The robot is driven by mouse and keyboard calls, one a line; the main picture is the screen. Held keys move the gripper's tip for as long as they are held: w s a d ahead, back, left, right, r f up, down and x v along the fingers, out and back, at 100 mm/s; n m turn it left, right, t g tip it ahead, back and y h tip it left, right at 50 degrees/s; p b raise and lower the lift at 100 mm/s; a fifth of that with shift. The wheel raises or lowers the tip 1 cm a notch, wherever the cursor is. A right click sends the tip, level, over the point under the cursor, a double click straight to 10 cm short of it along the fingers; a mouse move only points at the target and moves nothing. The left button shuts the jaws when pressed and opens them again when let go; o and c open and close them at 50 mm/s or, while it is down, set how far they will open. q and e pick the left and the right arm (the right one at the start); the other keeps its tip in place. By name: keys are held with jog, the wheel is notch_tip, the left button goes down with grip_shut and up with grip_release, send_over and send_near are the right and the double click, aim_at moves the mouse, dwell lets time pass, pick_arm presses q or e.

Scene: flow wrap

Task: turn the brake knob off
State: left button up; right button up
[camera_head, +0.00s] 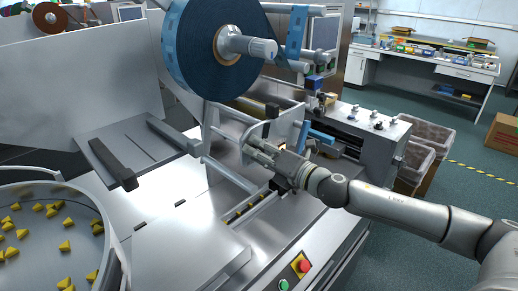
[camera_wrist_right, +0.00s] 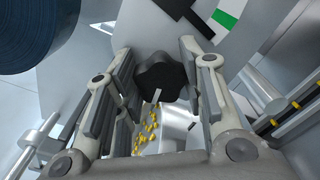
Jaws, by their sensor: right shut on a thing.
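The brake knob (camera_wrist_right: 162,76) is a black, lobed knob between the two fingers of my right gripper (camera_head: 259,148) in the right wrist view. My right gripper is shut on it, with one finger on each side. A small white mark shows at the knob's lower edge. In the head view the gripper reaches in from the right to the machine, below the blue film roll (camera_head: 218,50), and I cannot make out the knob there. My left gripper is in neither view.
A round bowl (camera_head: 112,235) with yellow pieces stands at the lower left. A red stop button (camera_head: 304,265) and a green button (camera_head: 283,284) are on the machine's front. Metal rails and bars surround the gripper. Bins (camera_head: 418,150) stand beyond the machine at right.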

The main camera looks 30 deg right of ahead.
jog(key=n+p, duration=0.1)
jog(key=n, duration=0.4)
jog(key=shift+f, duration=0.2)
jog(key=shift+a+n, duration=0.1)
jog(key=shift+n, duration=0.2)
jog(key=o, duration=0.8)
jog(key=shift+o, duration=1.2)
jog(key=shift+r, duration=0.1)
jog(key=shift+s, duration=0.15)
jog(key=v, duration=1.1)
jog(key=shift+s+d, duration=0.25)
jog(key=shift+s, duration=0.1)
